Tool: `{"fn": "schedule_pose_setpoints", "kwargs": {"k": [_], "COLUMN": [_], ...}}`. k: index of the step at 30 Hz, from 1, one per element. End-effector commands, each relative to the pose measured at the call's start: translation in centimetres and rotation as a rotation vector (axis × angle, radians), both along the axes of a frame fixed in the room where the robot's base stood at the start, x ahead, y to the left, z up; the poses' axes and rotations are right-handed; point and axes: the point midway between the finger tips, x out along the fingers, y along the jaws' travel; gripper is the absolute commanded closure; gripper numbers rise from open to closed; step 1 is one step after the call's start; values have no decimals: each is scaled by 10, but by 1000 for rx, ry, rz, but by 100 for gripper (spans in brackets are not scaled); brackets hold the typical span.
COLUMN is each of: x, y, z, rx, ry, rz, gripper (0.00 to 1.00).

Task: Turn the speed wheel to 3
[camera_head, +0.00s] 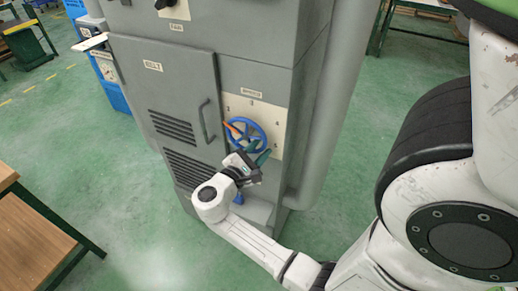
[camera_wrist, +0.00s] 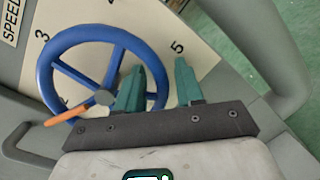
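The blue speed wheel (camera_head: 261,146) is on the front of a grey cabinet, over a cream dial plate (camera_head: 272,115). In the wrist view the wheel (camera_wrist: 46,66) shows spokes and a grey hub. Its orange handle (camera_wrist: 63,116) points lower left there, to the side of the 3 (camera_wrist: 42,35); in the head view the handle (camera_head: 233,129) points upper left. My gripper (camera_head: 258,157) is at the wheel's lower right. In the wrist view its teal fingers (camera_wrist: 157,88) are apart, with the right rim showing in the gap. I cannot tell whether they touch it.
The cabinet door with a handle (camera_head: 206,120) is left of the wheel. A grey pipe (camera_head: 325,110) runs down the cabinet's right side. A wooden table (camera_head: 30,240) stands at lower left, with a blue unit (camera_head: 112,92) at upper left. Green floor is open around.

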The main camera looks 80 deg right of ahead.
Motion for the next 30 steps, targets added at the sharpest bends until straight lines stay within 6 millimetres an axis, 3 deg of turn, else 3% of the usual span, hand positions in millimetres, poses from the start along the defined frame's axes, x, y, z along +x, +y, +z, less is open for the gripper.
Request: {"fn": "schedule_pose_setpoints", "kwargs": {"k": [5, 16, 30], "x": [0, 0, 3], "y": [0, 0, 0], "z": [0, 0, -4], "rx": [0, 0, -15], "ry": [0, 0, -64], "rz": [0, 0, 2], "gripper": [65, 100, 100]}}
